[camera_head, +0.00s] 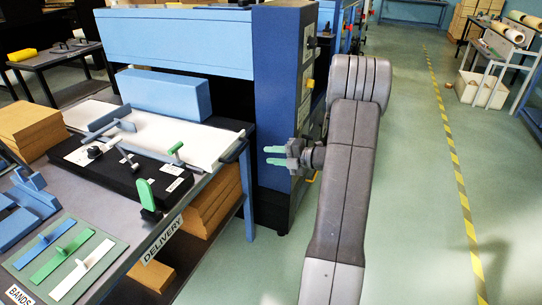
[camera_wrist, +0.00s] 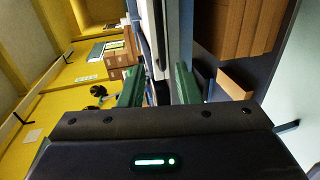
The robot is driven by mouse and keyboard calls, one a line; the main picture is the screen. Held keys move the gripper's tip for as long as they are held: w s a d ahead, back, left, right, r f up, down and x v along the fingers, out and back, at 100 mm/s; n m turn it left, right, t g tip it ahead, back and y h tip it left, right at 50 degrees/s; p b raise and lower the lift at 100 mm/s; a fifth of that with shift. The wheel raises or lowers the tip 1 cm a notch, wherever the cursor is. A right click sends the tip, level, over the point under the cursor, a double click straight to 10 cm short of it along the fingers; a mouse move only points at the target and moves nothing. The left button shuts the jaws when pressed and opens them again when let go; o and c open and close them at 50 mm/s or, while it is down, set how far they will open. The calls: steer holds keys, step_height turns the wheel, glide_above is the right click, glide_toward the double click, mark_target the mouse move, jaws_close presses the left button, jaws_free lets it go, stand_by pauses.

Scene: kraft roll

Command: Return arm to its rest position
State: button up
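My gripper (camera_head: 267,155) is in the middle of the head view, at the end of my grey arm. Its two green fingers point left towards the blue machine and the delivery table, with a gap between them. The wrist view also shows my gripper (camera_wrist: 158,78) with its green fingers apart and nothing between them. It hangs in the air in front of the dark blue machine column (camera_head: 281,80), apart from the table as far as I can tell.
The delivery table (camera_head: 125,252) at left bears a white sheet (camera_head: 183,142), a black panel and blue, green and white handled plates. Brown stacks (camera_head: 212,205) stand beneath it. Green floor (camera_head: 415,200) with a yellow-black line is clear at right. A white bin (camera_head: 482,90) stands far right.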

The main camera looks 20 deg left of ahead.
mark_target(239, 152)
steer(key=shift+a, duration=0.1)
steer(key=x, duration=1.3)
steer(key=shift+w+a, duration=0.1)
steer(key=shift+a, duration=0.25)
steer(key=shift+d+p, duration=0.4)
steer(key=shift+p, duration=0.25)
steer(key=shift+f, duration=0.1)
